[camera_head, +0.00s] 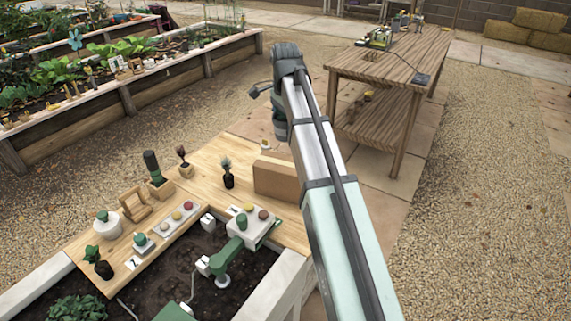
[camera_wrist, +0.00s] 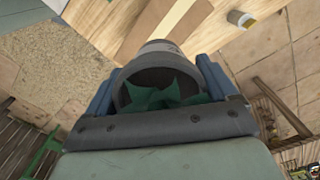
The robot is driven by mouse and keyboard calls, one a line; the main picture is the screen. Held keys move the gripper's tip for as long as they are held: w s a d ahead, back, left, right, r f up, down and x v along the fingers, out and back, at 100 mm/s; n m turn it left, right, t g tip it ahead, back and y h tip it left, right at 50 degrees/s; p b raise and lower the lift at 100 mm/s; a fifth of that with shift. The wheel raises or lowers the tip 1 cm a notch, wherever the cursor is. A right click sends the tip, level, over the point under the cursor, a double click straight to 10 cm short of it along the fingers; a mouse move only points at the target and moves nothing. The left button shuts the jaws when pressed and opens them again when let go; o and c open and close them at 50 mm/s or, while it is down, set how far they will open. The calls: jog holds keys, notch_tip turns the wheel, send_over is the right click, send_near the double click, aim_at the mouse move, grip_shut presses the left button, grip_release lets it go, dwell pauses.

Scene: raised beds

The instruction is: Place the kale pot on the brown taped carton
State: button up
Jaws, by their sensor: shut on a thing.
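The brown carton (camera_head: 275,182) stands on the wooden tabletop at the right end of the planter, beside my arm. Its top, with a lengthwise strip of different tone, shows at the top of the wrist view (camera_wrist: 150,25). My gripper (camera_wrist: 157,82) is shut on a grey round pot (camera_wrist: 160,46) with dark green leaves, taken as the kale pot. The blue fingers sit on either side of it. In the head view my gripper (camera_head: 280,125) hangs beyond the carton, partly hidden by my arm, and the pot cannot be made out clearly there.
A dark pot with a dark plant (camera_head: 228,175) stands left of the carton. A small white cup (camera_head: 265,146) is behind the carton. A reddish plant (camera_head: 184,163), a cactus (camera_head: 153,168) and a tray with colored items (camera_head: 178,216) stand further left. A slatted wooden table (camera_head: 385,65) is at back right.

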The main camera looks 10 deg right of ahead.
jog(key=shift+s+n, duration=0.2)
jog(key=shift+n, duration=0.3)
jog(key=shift+f, duration=0.15)
send_near(285, 163)
jog(key=shift+s+f, duration=0.15)
jog(key=shift+f, duration=2.45)
jog(key=o, duration=1.1)
jog(key=shift+f, duration=0.15)
jog(key=shift+c, duration=0.2)
notch_tip(285, 163, up, 12)
jog(key=shift+r, duration=0.2)
